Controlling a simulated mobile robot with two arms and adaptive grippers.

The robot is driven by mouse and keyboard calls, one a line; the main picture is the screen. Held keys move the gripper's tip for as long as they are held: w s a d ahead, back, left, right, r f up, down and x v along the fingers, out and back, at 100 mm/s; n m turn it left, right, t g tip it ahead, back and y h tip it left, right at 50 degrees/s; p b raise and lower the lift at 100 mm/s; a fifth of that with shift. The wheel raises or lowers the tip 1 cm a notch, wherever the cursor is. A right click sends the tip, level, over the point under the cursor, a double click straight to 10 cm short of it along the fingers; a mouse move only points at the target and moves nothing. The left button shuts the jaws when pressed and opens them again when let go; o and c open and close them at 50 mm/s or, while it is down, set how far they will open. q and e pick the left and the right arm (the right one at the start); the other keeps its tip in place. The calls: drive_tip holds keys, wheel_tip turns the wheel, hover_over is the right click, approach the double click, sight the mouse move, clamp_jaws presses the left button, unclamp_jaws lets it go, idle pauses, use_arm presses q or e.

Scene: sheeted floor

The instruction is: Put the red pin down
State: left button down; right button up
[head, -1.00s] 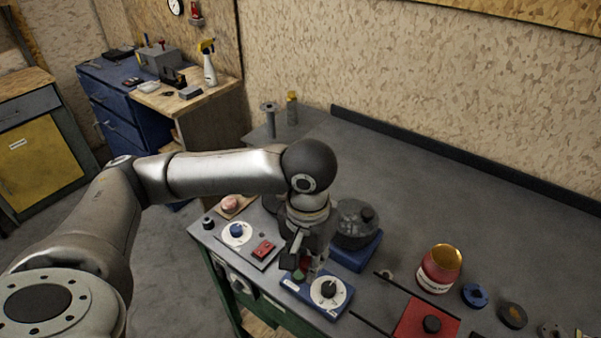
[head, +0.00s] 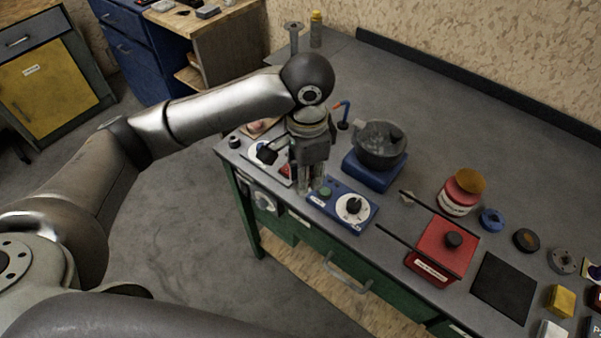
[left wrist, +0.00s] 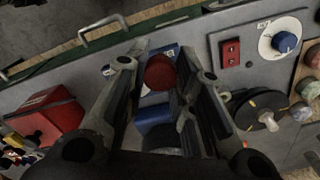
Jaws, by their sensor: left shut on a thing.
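My left gripper (head: 308,188) points down over the front edge of the bench, at the left end of the blue box with a black dial (head: 352,207). In the left wrist view my left gripper (left wrist: 158,80) is shut on the red pin (left wrist: 160,72); its round red end shows between the fingers, with blue surfaces behind it. In the head view the pin is hidden by the gripper, and I cannot tell whether it touches anything below. My right gripper is not in view.
A grey pot (head: 379,146) on a blue base stands just right of the gripper. A panel with a red switch (left wrist: 230,52) lies beside it. A red box (head: 440,245), thin dark rods and a red jar (head: 460,193) stand further right.

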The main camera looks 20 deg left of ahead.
use_arm(q)
drive_tip(key=w+a+f, duration=0.1)
drive_tip(key=w+f, duration=0.1)
drive_tip(key=w+f+p, duration=0.1)
drive_tip(key=w+f, duration=0.2)
drive_tip(key=w+a+f, duration=0.1)
drive_tip(key=w+f, duration=0.1)
drive_tip(key=shift+w+a+f, duration=0.25)
drive_tip(key=shift+w+a, duration=0.05)
drive_tip(key=shift+a, duration=0.05)
wheel_tip(320, 180, down, 2)
drive_tip(key=shift+f+p, duration=0.1)
drive_tip(key=shift+p, duration=0.65)
drive_tip(key=shift+f, duration=0.35)
drive_tip(key=shift+f, duration=0.1)
drive_tip(key=c, duration=1.2)
unclamp_jaws()
drive_tip(key=shift+c, duration=0.2)
wheel_tip(320, 180, up, 12)
drive_tip(key=b, duration=0.2)
